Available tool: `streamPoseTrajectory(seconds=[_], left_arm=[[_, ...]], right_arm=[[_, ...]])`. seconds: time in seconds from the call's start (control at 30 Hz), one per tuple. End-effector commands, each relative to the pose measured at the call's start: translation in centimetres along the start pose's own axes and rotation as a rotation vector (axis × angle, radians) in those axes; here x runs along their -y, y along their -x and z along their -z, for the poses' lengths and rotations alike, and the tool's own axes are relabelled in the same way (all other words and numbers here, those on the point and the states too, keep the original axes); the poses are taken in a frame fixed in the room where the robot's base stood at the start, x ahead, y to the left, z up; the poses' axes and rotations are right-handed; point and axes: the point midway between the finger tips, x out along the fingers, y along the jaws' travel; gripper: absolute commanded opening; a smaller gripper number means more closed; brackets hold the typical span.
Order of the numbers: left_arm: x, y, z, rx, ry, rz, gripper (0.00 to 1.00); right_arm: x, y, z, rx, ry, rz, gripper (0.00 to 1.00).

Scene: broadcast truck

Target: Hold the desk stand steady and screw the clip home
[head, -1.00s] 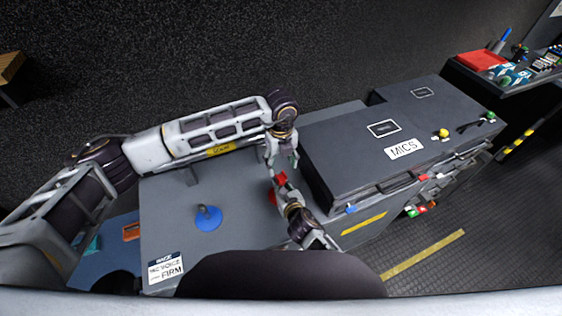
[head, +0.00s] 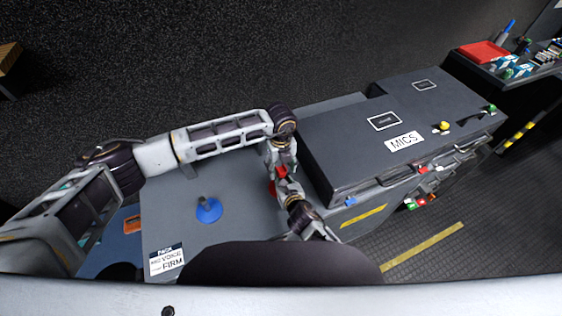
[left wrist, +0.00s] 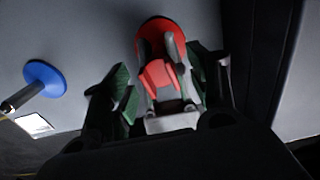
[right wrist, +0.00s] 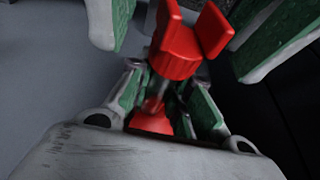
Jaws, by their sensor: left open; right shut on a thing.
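The red desk stand stands on the grey worktop, its round base showing in the right wrist view (right wrist: 152,124) and the left wrist view (left wrist: 158,30). The red clip (right wrist: 178,50) sits above its stem, with two upright prongs; it also shows in the left wrist view (left wrist: 160,76). My right gripper (head: 284,188) is shut on the stand's stem below the clip. My left gripper (head: 280,164) is open, its green-padded fingers on either side of the clip and apart from it. Whether the clip's thread is fully seated is hidden.
A blue stand (head: 208,210) with a dark stem is on the worktop (head: 165,215) to the left, near a printed card (head: 167,260). The dark MICS case (head: 350,150) stands close on the right. The worktop's middle is clear.

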Motion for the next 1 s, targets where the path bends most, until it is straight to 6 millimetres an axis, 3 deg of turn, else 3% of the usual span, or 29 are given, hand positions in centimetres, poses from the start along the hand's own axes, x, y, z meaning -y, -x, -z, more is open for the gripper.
streamPoseTrajectory(seconds=[0.47,0.9,1.0], left_arm=[[-0.03,-0.98,0.04,0.000,0.000,-0.001,0.59],[-0.03,-0.96,0.03,0.000,0.000,-0.001,0.05],[-0.03,-0.96,0.03,0.000,0.000,-0.001,0.01]], right_arm=[[0.00,0.00,-0.01,0.000,0.000,0.000,0.00],[0.01,0.00,-0.01,0.000,0.000,0.000,0.00],[0.01,0.00,-0.01,0.000,0.000,0.000,0.00]])
